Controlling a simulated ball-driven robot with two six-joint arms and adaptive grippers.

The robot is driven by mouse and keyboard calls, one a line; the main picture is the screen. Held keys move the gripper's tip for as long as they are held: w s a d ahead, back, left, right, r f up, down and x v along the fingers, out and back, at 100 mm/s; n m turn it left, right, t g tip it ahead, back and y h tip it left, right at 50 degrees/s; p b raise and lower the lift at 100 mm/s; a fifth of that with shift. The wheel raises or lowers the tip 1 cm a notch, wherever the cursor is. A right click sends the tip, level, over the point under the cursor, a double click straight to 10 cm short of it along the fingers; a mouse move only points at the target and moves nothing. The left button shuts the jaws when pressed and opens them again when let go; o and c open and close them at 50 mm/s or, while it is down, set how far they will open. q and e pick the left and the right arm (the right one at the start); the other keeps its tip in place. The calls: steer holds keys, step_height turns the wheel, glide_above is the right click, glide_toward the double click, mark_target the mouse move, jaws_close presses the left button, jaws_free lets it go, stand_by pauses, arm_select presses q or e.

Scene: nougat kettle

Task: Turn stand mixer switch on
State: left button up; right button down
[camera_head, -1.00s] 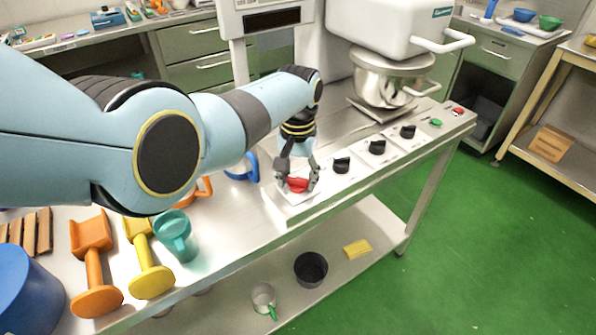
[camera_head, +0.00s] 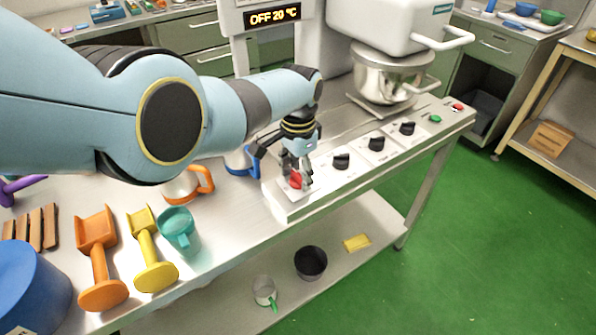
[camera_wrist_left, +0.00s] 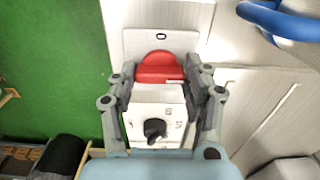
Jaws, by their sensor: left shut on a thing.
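The stand mixer (camera_head: 385,28) is white, with a metal bowl (camera_head: 390,78) under its head. A control panel (camera_head: 300,207) runs along the front of the bench, with a red rotary switch (camera_head: 296,180) at its left end. My left gripper (camera_head: 300,183) points down and is shut on the red switch. In the left wrist view the red switch (camera_wrist_left: 158,68) sits between the two fingers, on a white plate. A display (camera_head: 274,17) above reads "OFF 20 °C". My right gripper is in no view.
Black knobs (camera_head: 341,161) stand to the right of the red switch, then a green button (camera_head: 435,118) and a red button (camera_head: 457,107).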

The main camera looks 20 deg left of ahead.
mark_target(298, 175)
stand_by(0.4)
arm_select(q)
steer(key=o, duration=1.2)
steer(key=shift+c, duration=0.2)
step_height(298, 175, up, 12)
steer(key=shift+f, duration=0.1)
